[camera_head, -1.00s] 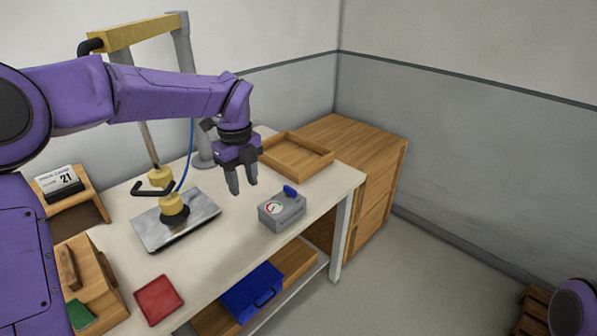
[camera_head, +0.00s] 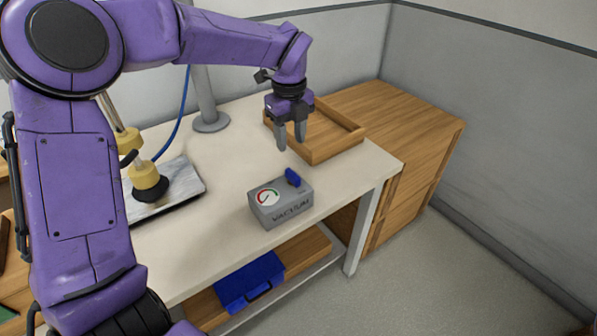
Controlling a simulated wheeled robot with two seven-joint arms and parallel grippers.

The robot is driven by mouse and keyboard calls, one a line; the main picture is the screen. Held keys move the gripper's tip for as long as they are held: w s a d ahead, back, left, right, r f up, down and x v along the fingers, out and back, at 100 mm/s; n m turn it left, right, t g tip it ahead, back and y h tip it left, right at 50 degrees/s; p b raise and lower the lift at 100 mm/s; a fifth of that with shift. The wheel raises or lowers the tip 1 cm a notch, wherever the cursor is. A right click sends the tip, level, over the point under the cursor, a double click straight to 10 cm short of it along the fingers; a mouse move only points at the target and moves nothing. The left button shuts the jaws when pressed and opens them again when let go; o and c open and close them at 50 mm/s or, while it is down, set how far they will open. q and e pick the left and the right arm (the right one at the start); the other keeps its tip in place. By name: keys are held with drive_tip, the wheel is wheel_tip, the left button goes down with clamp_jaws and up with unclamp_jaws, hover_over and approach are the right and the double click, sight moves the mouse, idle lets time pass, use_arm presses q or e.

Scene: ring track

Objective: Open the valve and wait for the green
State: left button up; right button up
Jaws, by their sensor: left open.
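A grey box labelled VACUUM (camera_head: 282,205) stands on the table near its front edge. Its front carries a round gauge (camera_head: 268,197) with a red and green scale; the needle's exact place is too small to read. A blue valve handle (camera_head: 293,177) sits on top of the box. My left gripper (camera_head: 290,143) is open and empty, fingers pointing down, above and behind the valve handle, apart from it. My right gripper is out of view.
A wooden tray (camera_head: 350,130) lies behind the gripper at the table's back right. A yellow-and-black suction lifter (camera_head: 147,178) rests on a metal plate (camera_head: 190,188) at left. A wooden cabinet (camera_head: 415,120) adjoins the table.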

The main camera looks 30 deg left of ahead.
sight(292, 172)
use_arm(q)
wheel_tip(292, 172, down, 11)
drive_tip(key=shift+r+p, duration=0.15)
drive_tip(key=shift+p, duration=0.7)
drive_tip(key=shift+c, duration=0.3)
clamp_jaws()
